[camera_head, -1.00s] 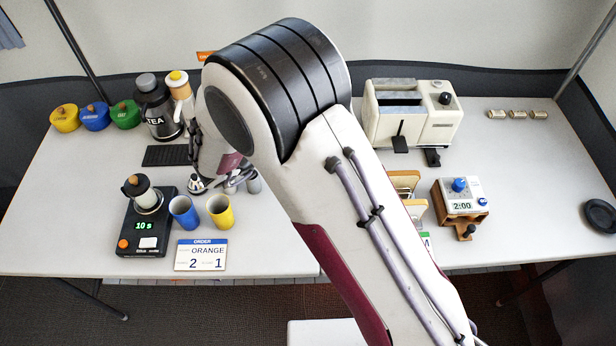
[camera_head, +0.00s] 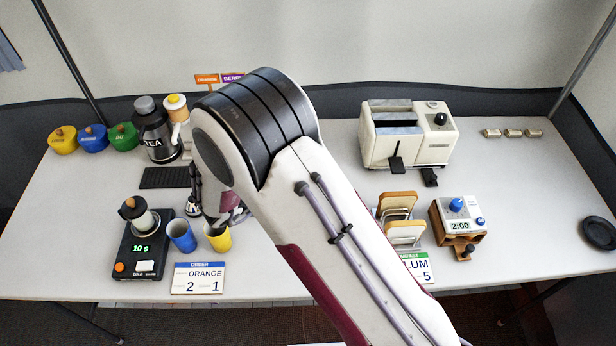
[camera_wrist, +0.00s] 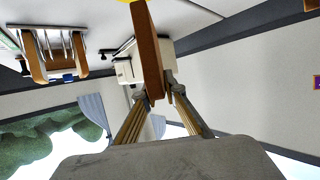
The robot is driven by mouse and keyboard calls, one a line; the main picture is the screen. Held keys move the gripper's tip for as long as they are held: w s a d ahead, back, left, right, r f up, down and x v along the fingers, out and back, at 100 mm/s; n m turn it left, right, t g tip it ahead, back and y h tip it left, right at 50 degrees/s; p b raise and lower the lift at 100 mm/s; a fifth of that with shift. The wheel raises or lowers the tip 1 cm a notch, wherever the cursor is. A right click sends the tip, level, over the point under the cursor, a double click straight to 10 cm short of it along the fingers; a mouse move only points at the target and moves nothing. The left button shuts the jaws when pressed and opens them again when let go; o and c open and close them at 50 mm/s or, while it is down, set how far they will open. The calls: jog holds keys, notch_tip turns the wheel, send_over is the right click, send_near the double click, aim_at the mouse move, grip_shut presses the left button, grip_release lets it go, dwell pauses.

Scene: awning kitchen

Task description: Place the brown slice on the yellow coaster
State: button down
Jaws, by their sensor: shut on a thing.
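In the wrist view my gripper (camera_wrist: 156,92) is shut on the brown slice (camera_wrist: 147,45), a flat slab seen nearly edge-on between the fingers. A small yellow patch shows at the top edge beyond the slice; I cannot tell whether it is the yellow coaster. In the head view my arm covers the middle of the table, and its wrist end reaches down near the yellow cup. The held slice and the fingertips are not clear there. I cannot pick out the yellow coaster in the head view.
A yellow cup (camera_head: 219,240) and blue cup (camera_head: 181,237) stand beside a black scale (camera_head: 134,265). An order card (camera_head: 198,279) stands in front. A rack with pale slices (camera_head: 398,205), a timer (camera_head: 457,209) and a toaster (camera_head: 373,145) are to the right.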

jog(key=shift+f, duration=0.6)
jog(key=shift+f, duration=0.1)
jog(key=shift+f, duration=1.75)
jog(key=shift+f, duration=0.2)
jog(key=c, duration=2.1)
grip_release()
jog(key=shift+r, duration=0.2)
jog(key=shift+s+a+r, duration=0.25)
jog(key=shift+s+a, duration=0.1)
jog(key=shift+a, duration=0.05)
jog(key=v, duration=1)
jog(key=shift+s+a, duration=0.3)
